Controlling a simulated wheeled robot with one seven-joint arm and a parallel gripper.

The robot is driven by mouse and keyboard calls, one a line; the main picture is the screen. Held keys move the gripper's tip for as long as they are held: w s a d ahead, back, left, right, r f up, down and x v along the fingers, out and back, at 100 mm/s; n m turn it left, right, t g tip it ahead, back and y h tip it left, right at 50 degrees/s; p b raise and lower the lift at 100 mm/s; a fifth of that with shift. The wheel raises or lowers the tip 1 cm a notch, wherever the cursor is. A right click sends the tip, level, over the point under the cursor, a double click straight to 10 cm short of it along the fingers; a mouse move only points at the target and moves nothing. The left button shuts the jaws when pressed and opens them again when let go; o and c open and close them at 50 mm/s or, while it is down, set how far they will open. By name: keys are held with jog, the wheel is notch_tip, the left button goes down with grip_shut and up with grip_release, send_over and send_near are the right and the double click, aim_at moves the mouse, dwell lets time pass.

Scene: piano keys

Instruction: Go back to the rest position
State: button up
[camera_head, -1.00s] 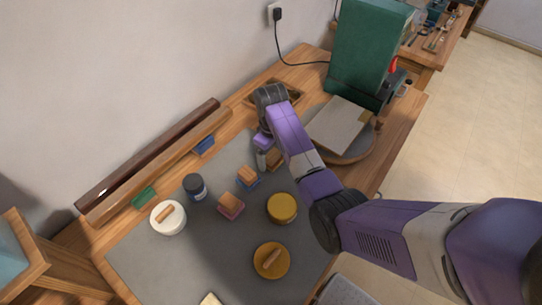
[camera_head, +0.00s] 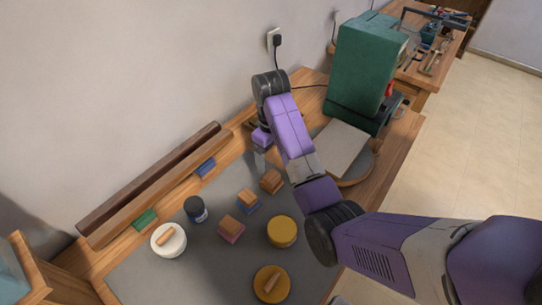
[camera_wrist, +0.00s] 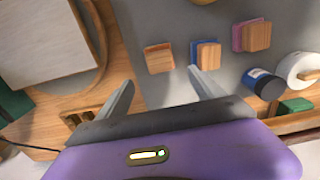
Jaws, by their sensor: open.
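My gripper (camera_wrist: 158,95) is open and empty in the wrist view, with its two grey fingers spread apart above the workbench. In the head view my purple arm reaches over the bench, and the gripper end (camera_head: 260,160) shows near the back edge of the grey mat. It is close to a wooden block (camera_head: 271,181) but apart from it. The wrist view shows that block (camera_wrist: 159,57) beyond the fingers. The fingertips are partly hidden by the arm in the head view.
On the grey mat (camera_head: 190,262) are more wood-topped blocks (camera_head: 247,200), a dark jar (camera_head: 195,209), a white round container (camera_head: 168,240) and yellow round containers (camera_head: 282,231). A green machine (camera_head: 362,70) stands at the back right. Long wooden rails (camera_head: 155,185) lie along the wall.

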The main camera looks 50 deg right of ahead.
dwell(0.4)
jog(key=w+d+r+m+t+h, duration=0.2)
jog(key=w+d+r+t+h, duration=0.15)
jog(key=w+t, duration=0.5)
jog(key=s+a+r+t+b, duration=0.15)
jog(key=s+a+t, duration=0.25)
jog(key=s+a, duration=0.55)
jog(key=s+a+r+t+b, duration=0.15)
jog(key=s+a+t, duration=0.25)
jog(key=s+a, duration=0.6)
jog(key=s+a+g+y+b, duration=0.1)
jog(key=s+a, duration=0.2)
jog(key=s, duration=0.7)
jog(key=s+a+n+y+b, duration=0.1)
jog(key=s+a+y+b, duration=0.1)
jog(key=s, duration=0.8)
jog(key=shift+s+a+f+n+g, duration=0.3)
jog(key=shift+s+a+f+g, duration=0.1)
jog(key=shift+a, duration=0.35)
jog(key=shift+y, duration=0.25)
